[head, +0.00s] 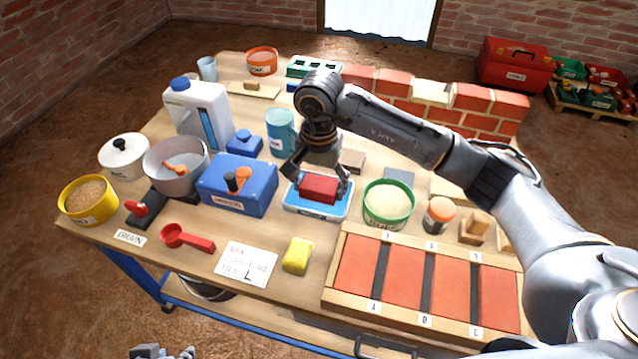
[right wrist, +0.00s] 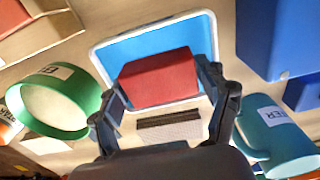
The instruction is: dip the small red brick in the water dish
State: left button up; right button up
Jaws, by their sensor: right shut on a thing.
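The small red brick (head: 319,189) is held between the fingers of my right gripper (head: 318,182), which is shut on its two ends. The brick is level and over the white-rimmed blue water dish (head: 317,211), within its outline in the head view. In the right wrist view the brick (right wrist: 158,78) covers the near part of the dish (right wrist: 120,48). I cannot tell whether its underside touches the water. My left gripper (head: 162,353) is only partly in view at the bottom edge, away from the table top, and its jaws are unclear.
A blue box (head: 238,187) stands close left of the dish, a teal mug (head: 281,132) behind it, and a green-rimmed bowl (head: 388,204) close right. A yellow sponge (head: 298,255) and a wooden frame with red panels (head: 425,280) lie in front. A brick wall (head: 440,98) stands behind.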

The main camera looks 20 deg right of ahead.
pick_arm(q)
jog(key=shift+w+d+r+t, duration=0.25)
jog(key=shift+w+t, duration=0.1)
jog(key=shift+w, duration=0.25)
jog(key=shift+w+d+r+t, duration=0.2)
jog(key=shift+w+t, duration=0.15)
jog(key=shift+w, duration=0.25)
pick_arm(e)
jog(key=shift+f, duration=0.3)
dwell(1.0)
pick_arm(q)
jog(key=shift+s, duration=0.15)
pick_arm(e)
jog(key=shift+r, duration=0.1)
